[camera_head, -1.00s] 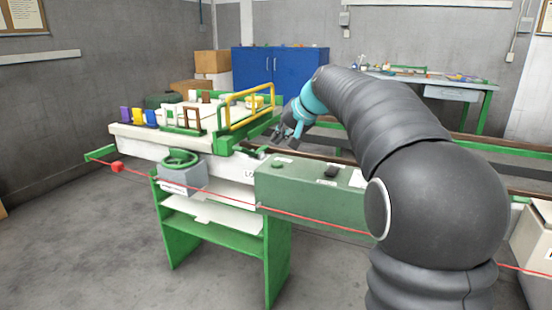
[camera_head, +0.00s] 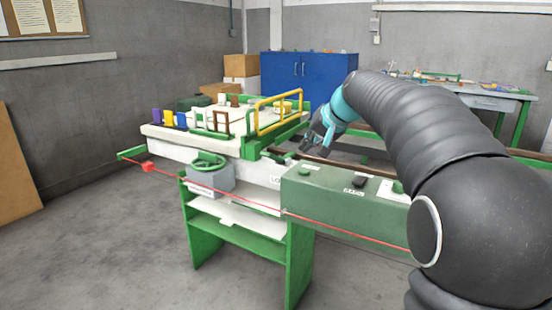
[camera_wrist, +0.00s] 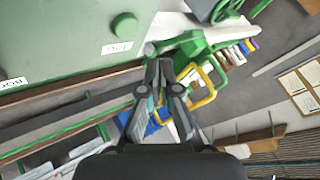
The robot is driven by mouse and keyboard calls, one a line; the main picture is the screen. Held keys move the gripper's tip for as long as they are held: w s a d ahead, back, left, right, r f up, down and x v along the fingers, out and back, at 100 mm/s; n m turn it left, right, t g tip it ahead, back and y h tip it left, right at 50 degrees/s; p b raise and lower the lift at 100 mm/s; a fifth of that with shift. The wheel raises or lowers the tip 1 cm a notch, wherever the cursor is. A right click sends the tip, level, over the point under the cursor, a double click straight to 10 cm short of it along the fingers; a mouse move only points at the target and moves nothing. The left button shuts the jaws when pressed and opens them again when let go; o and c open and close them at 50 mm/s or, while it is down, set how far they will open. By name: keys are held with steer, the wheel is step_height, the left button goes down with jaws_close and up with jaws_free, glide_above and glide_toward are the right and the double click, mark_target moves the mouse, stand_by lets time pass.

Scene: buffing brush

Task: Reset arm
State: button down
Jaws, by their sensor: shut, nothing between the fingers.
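My gripper (camera_head: 308,148) is shut and empty, at the end of my black arm with its teal wrist. In the head view it hangs just right of the yellow rail (camera_head: 279,112) of the green-and-white buffing machine, above the rear of the machine's green box (camera_head: 325,198). In the wrist view the gripper (camera_wrist: 160,72) points toward the machine's green parts and the yellow rail (camera_wrist: 207,90). I cannot tell how close the fingers are to the machine.
The white machine bed (camera_head: 165,138) carries several small coloured blocks. A handwheel (camera_head: 208,161) and a red cord (camera_head: 345,233) are in front. A blue cabinet (camera_head: 310,66) and a workbench (camera_head: 500,97) stand behind. The grey floor (camera_head: 110,240) at the left is clear.

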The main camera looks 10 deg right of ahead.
steer(key=s+a+f+n+g+h, duration=0.1)
steer(key=s+f, duration=0.2)
steer(key=s, duration=0.8)
steer(key=s+a+f+h, duration=0.1)
steer(key=s+f, duration=0.2)
steer(key=s, duration=0.7)
steer(key=s+d+f+n+h, duration=0.1)
steer(key=s+f, duration=0.4)
steer(key=s, duration=0.3)
steer(key=s+f+n+g+h, duration=0.1)
steer(key=s+f, duration=0.5)
steer(key=s, duration=0.3)
steer(key=shift+d+f, duration=0.3)
steer(key=shift+d, duration=0.05)
steer(key=shift+d, duration=0.15)
